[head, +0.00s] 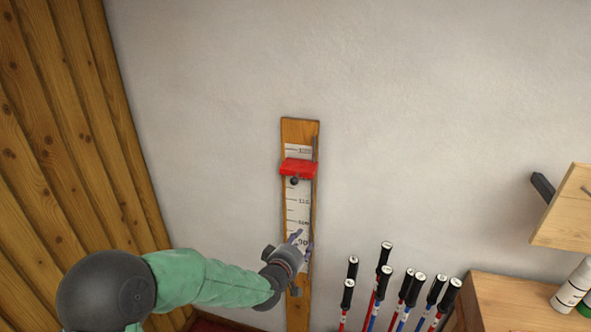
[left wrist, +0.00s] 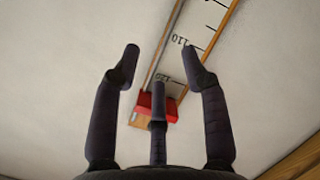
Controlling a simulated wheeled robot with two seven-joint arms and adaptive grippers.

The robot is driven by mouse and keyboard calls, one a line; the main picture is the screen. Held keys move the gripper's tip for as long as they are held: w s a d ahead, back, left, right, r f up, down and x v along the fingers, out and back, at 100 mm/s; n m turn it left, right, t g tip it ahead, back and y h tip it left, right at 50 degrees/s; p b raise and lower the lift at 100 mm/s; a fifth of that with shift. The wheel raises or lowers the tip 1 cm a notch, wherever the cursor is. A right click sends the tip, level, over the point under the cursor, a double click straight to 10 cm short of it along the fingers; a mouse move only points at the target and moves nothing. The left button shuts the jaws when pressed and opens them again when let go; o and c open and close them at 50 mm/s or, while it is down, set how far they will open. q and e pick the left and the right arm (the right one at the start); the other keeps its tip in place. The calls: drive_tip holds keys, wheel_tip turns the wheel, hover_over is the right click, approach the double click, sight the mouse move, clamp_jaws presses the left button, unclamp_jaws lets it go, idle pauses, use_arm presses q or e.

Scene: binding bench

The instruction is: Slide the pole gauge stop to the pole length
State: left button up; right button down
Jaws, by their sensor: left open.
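The pole gauge (head: 293,217) is an upright wooden board on the white wall, with a white scale strip and a thin metal rail along its right side. The red gauge stop (head: 299,168) sits near the top of the board, with a dark knob (head: 295,181) below it. My left gripper (head: 303,243) is in front of the lower part of the scale, near the 90 mark and well below the stop. It is open and empty. In the left wrist view the red stop (left wrist: 158,106) shows beyond the spread fingers (left wrist: 155,70), partly hidden by the middle finger.
Several ski poles (head: 388,283) with dark grips stand at the lower right of the gauge. A wooden bench (head: 505,300) with white bottles (head: 573,288) is at the right edge. A plank wall (head: 60,130) is at the left. The wall around the stop is clear.

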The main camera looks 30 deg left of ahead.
sight(295, 180)
use_arm(q)
drive_tip(key=s+a+r+n+t+y+p, duration=0.1)
drive_tip(key=a+r+n+t+y+p, duration=0.2)
drive_tip(key=r, duration=1.1)
drive_tip(key=shift+m+h, duration=0.3)
drive_tip(key=shift+m, duration=0.1)
drive_tip(key=x, duration=0.7)
drive_tip(key=a+x, duration=0.1)
drive_tip(key=x, duration=0.2)
drive_tip(key=shift+w+a+r, duration=0.1)
drive_tip(key=shift+w+a, duration=0.15)
clamp_jaws()
